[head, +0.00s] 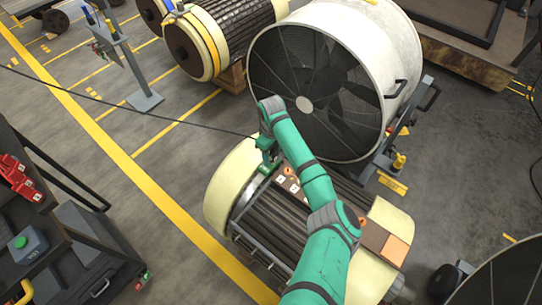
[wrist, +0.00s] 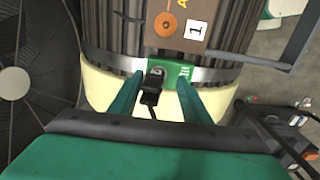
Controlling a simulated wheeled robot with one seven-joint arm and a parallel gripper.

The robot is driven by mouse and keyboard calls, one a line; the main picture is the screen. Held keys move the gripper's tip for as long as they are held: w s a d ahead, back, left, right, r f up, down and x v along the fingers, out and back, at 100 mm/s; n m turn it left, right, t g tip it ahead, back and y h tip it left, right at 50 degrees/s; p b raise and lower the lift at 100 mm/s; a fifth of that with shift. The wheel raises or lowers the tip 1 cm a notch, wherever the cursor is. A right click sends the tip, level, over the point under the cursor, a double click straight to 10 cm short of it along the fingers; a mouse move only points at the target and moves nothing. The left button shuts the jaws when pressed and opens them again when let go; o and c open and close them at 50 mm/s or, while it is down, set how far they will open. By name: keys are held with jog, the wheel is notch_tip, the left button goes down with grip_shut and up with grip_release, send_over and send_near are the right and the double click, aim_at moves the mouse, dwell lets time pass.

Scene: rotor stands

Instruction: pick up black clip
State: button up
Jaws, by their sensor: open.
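The black clip (wrist: 152,88) is small and dark in the wrist view, with a cable trailing below it. It sits at a green block (wrist: 179,73) on the metal band around the end of a rotor (head: 270,225). My gripper (wrist: 160,82) is open, with one green finger on each side of the clip; I cannot tell whether either finger touches it. In the head view my gripper (head: 267,160) is at the rotor's far left end, and the clip cannot be made out there.
A large caged fan (head: 395,30) stands just behind the rotor. Another rotor (head: 235,30) lies at the back. A thin post stand (head: 135,75) is at the upper left. A dark cart (head: 85,240) stands at the left. The floor between cart and rotor is clear.

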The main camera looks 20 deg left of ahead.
jog(key=shift+w+d+f, duration=0.1)
jog(key=shift+w+f, duration=0.05)
jog(key=shift+f, duration=0.45)
grip_shut()
jog(key=shift+r, duration=0.15)
jog(key=shift+r, duration=0.5)
jog(key=s+a+r, duration=0.1)
jog(key=s+r, duration=1)
jog(key=s, duration=0.2)
jog(key=shift+s+a+r, duration=0.15)
jog(key=shift+s+r, duration=0.25)
